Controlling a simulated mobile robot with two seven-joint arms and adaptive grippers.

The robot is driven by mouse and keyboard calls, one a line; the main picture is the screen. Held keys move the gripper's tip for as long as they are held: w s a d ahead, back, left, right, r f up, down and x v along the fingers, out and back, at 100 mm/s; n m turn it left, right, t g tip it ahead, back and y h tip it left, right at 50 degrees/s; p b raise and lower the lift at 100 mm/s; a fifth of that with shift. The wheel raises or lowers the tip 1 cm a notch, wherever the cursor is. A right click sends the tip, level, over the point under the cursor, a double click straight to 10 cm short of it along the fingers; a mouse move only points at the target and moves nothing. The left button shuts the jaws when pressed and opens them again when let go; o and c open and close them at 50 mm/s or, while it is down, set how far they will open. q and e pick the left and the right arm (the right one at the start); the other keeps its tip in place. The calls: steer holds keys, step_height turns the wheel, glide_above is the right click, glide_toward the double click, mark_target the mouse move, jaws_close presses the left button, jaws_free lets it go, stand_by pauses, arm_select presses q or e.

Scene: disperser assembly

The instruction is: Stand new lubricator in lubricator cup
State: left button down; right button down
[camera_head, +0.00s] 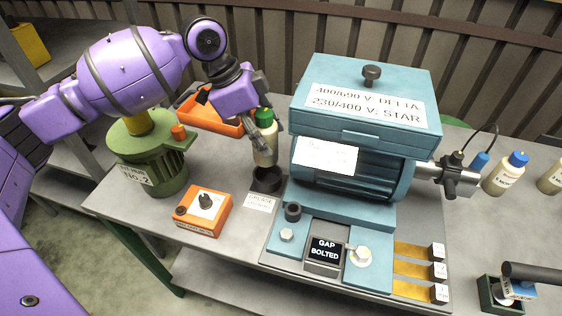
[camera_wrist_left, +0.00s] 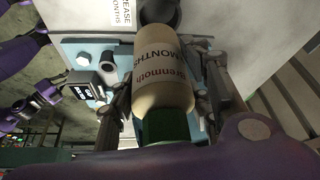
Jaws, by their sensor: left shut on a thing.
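The new lubricator is a cream bottle (camera_head: 264,153) with a green cap and a printed label; it fills the middle of the left wrist view (camera_wrist_left: 165,75). My left gripper (camera_head: 263,142) is shut on it near its cap, with a finger on each side. The bottle is nearly upright, cap up. The lubricator cup (camera_head: 267,182) is a small black round cup just below the bottle's base; its dark rim also shows past the base in the left wrist view (camera_wrist_left: 161,12). Whether the base touches the cup is unclear. My right gripper seems to show at the left wrist view's edge (camera_wrist_left: 45,95), small and dark.
A blue motor (camera_head: 350,185) stands right of the cup. A green motor (camera_head: 148,165) and an orange box with a knob (camera_head: 204,212) are to the left. An orange tray (camera_head: 210,115) lies behind. A blue-capped bottle (camera_head: 505,175) stands far right.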

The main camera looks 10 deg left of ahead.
arm_select(q)
steer(key=shift+w+m+g, duration=0.3)
steer(key=shift+w+m, duration=0.2)
steer(key=shift+m, duration=0.2)
steer(key=shift+f, duration=0.2)
step_height(320, 180, down, 9)
steer(key=shift+f, duration=0.15)
steer(key=shift+f, duration=0.15)
steer(key=c, duration=0.9)
jaws_free()
steer(key=v, duration=1.2)
